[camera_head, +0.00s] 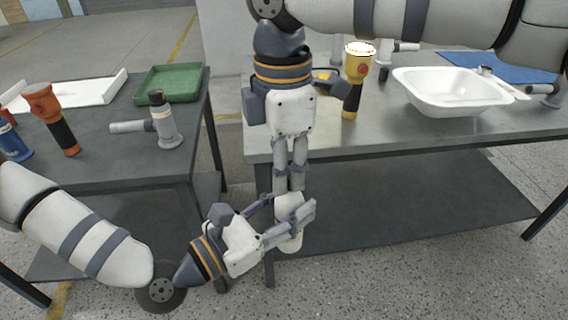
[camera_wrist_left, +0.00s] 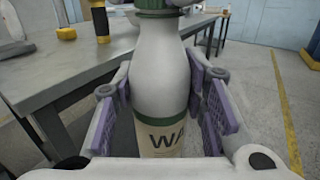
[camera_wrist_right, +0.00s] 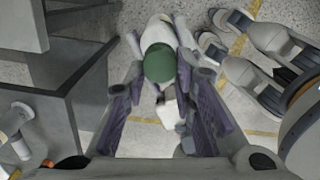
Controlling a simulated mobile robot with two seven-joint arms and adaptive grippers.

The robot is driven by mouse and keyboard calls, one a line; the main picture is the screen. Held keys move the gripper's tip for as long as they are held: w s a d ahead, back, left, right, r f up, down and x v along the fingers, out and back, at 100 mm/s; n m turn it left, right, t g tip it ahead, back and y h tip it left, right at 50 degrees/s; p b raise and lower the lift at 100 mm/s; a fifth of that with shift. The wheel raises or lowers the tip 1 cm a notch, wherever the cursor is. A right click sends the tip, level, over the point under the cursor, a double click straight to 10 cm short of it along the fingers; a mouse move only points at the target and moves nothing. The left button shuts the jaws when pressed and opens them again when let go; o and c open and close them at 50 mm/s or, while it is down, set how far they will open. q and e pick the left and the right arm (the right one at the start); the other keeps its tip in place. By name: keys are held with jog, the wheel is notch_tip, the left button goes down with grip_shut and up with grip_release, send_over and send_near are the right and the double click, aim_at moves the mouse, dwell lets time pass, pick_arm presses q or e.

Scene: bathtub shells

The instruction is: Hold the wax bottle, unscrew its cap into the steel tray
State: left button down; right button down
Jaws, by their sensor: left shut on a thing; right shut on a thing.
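The wax bottle (camera_wrist_left: 160,85) is pale, with a green band and a cream label reading "WA". My left gripper (camera_head: 291,218) is shut around its body, holding it upright in the air before the right-hand table. The bottle's pale base (camera_head: 290,243) shows below the fingers in the head view. The green cap (camera_wrist_right: 160,63) is at the bottle's top, between the fingers of my right gripper (camera_head: 290,182), which points down from above and is shut on it. Whether the cap is loosened cannot be seen. A glossy pale tray (camera_head: 410,88) stands on the right-hand table; its material is unclear.
The right-hand table (camera_head: 350,140) also holds a yellow-and-black torch (camera_head: 359,68) and a blue mat (camera_head: 500,66). The left-hand table (camera_head: 120,165) holds a green tray (camera_head: 168,92), a white tray (camera_head: 85,97) and several torch-like objects. A floor gap separates the tables.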

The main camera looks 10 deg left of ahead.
jog(key=n, duration=0.7)
jog(key=shift+d+r, duration=0.1)
jog(key=shift+d, duration=0.05)
jog(key=n, duration=0.4)
jog(key=shift+d, duration=0.15)
jog(key=n, duration=0.3)
jog(key=shift+s+n, duration=0.1)
jog(key=shift+n, duration=0.2)
jog(key=n, duration=0.3)
jog(key=shift+d+n, duration=0.15)
jog(key=shift+n, duration=0.15)
jog(key=n, duration=0.4)
jog(key=shift+d, duration=0.15)
jog(key=n, duration=0.3)
jog(key=shift+w, duration=0.2)
jog(key=n, duration=0.3)
jog(key=shift+w+d+n, duration=0.1)
jog(key=shift+n, duration=0.3)
jog(key=n, duration=0.4)
jog(key=shift+w, duration=0.1)
jog(key=n, duration=0.7)
jog(key=shift+w+r, duration=0.1)
jog(key=shift+w, duration=0.1)
jog(key=n, duration=0.6)
jog(key=shift+w+a+n, duration=0.15)
jog(key=shift+a+n, duration=0.15)
jog(key=shift+n, duration=0.1)
jog(key=n, duration=0.5)
jog(key=shift+a, duration=0.15)
